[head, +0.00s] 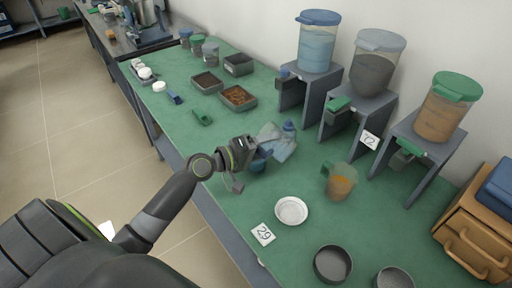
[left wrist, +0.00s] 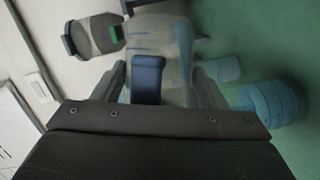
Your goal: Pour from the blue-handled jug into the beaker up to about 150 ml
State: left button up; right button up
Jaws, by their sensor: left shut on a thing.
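My left gripper (head: 246,160) is shut on the blue handle (left wrist: 148,80) of a clear jug. In the head view the jug (head: 273,140) is just beyond the gripper, over the green table, and partly hidden by it. In the left wrist view its clear body (left wrist: 158,42) lies beyond the handle. I cannot tell its exact tilt or fill level. A blue-capped object (head: 289,127) shows right beside the jug; a ribbed blue piece (left wrist: 270,105) shows in the left wrist view. I cannot clearly pick out the beaker. My right gripper is not in view.
A green-handled jug with orange contents (head: 341,184) stands to the right. A white dish (head: 291,211) and a card marked 29 (head: 262,235) are nearer. Dispensers on grey stands (head: 372,65) line the back. Trays (head: 239,97) lie farther left. A grey bowl (head: 333,264) is in front.

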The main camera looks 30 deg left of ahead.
pick_arm(q)
jog(key=shift+d+r+p, duration=0.1)
jog(key=shift+r+p, duration=0.3)
jog(key=shift+p, duration=0.2)
jog(key=shift+d+r+m+p, duration=0.1)
jog(key=shift+m+p, duration=0.25)
jog(key=shift+m, duration=0.15)
jog(key=shift+d+y, duration=0.1)
jog(key=shift+y, duration=0.2)
